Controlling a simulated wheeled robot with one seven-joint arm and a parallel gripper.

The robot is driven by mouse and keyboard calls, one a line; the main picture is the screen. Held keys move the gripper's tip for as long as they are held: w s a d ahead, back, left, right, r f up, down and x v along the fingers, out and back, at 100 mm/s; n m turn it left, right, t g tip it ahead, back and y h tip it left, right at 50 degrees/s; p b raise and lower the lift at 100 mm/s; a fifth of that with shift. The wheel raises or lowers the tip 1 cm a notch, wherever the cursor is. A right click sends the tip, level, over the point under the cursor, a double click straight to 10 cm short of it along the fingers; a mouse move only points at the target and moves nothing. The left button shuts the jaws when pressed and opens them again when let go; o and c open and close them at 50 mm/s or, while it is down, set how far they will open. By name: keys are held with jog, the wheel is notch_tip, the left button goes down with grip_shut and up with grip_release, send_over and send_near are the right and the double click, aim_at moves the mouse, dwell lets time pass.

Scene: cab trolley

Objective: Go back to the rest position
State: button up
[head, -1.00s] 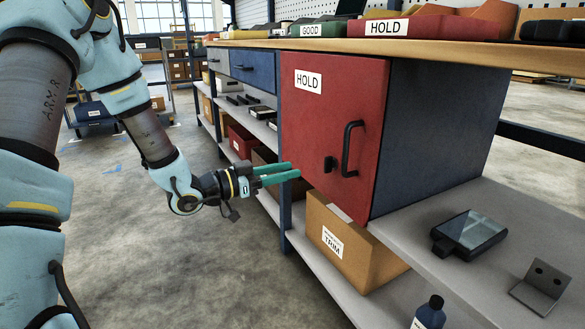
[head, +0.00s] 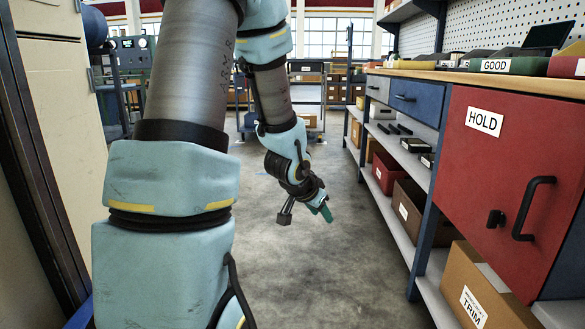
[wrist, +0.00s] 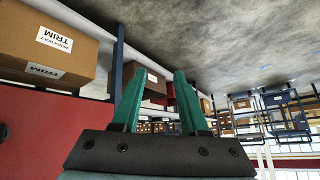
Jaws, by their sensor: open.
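My gripper (head: 322,212) hangs over the concrete aisle floor in the head view, pointing down and to the right. Its two teal fingers also show in the wrist view (wrist: 158,98), apart with nothing between them. The gripper is clear of the red cabinet door (head: 500,170), which looks shut and carries a HOLD label and a black handle. My arm fills the left middle of the head view.
The workbench (head: 470,77) with shelves runs along the right. A TRIM box (head: 475,285) sits on its lower shelf. A pale cabinet (head: 55,120) stands close on the left. The aisle floor (head: 350,270) is free. A blue trolley (head: 300,125) stands at the back.

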jog(key=s+a+r+n+g+y, duration=0.2)
jog(key=s+a+n+g+y, duration=0.25)
jog(key=s+a+n, duration=0.65)
jog(key=s+a+r+m+p, duration=0.1)
jog(key=r+p, duration=1.7)
jog(key=s+a+r+m+p, duration=0.2)
jog(key=r+p, duration=1.6)
jog(key=shift+s, duration=0.15)
jog(key=shift+g+h, duration=0.25)
